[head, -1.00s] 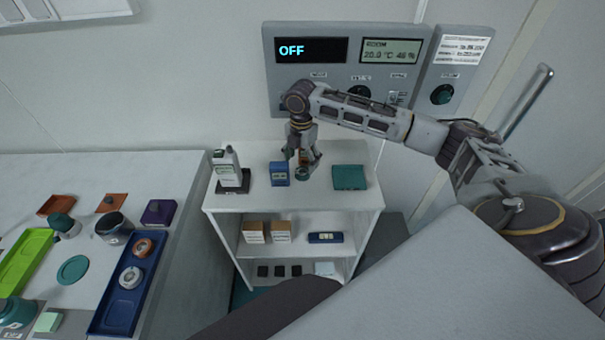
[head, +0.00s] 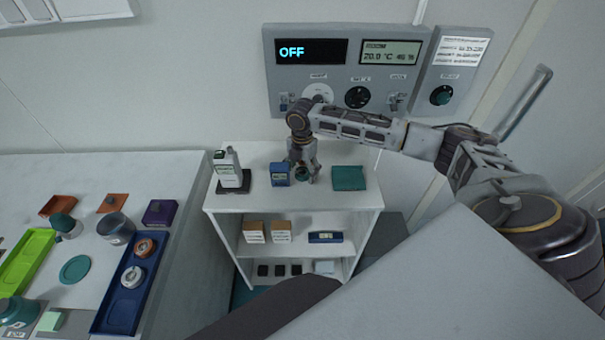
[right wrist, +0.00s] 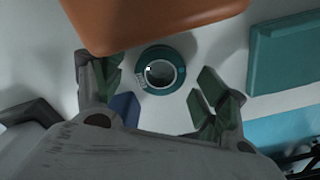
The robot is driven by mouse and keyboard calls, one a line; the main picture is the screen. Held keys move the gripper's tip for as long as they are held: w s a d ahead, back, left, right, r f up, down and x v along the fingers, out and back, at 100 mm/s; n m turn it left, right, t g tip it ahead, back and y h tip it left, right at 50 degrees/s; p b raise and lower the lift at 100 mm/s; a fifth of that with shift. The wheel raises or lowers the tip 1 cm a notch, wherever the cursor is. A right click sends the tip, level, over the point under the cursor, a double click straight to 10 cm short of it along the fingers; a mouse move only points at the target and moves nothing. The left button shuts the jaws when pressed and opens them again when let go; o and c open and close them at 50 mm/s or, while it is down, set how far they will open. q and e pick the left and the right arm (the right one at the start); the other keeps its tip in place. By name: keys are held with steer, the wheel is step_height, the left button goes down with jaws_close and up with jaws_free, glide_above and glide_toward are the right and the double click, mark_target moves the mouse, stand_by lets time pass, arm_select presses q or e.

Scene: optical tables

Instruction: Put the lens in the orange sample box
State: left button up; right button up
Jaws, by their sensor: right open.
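The lens, a teal ring with a dark round centre (right wrist: 163,73), sits on the white shelf top. In the head view it shows partly (head: 303,174), between the right fingers. My right gripper (head: 303,177) points down over it, open and empty. In the right wrist view the right gripper's fingers (right wrist: 168,95) stand apart on either side of the lens, without visible contact. A large orange block-like thing (right wrist: 155,22) fills the top of that view; I cannot tell if it is the orange sample box. My left gripper is not in view.
On the shelf top (head: 325,203) a blue box (head: 280,175) is close left of the gripper, and a teal box (head: 349,178) is to its right. A white bottle (head: 228,168) stands farther left. The left table holds orange trays (head: 57,206) and a blue tray (head: 118,310).

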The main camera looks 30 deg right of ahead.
mark_target(302, 173)
steer(key=shift+f, duration=0.1)
steer(key=shift+c, duration=0.2)
steer(key=c, duration=1.2)
step_height(302, 173, up, 18)
steer(key=shift+r+b, duration=0.1)
steer(key=shift+b, duration=0.5)
stand_by(0.6)
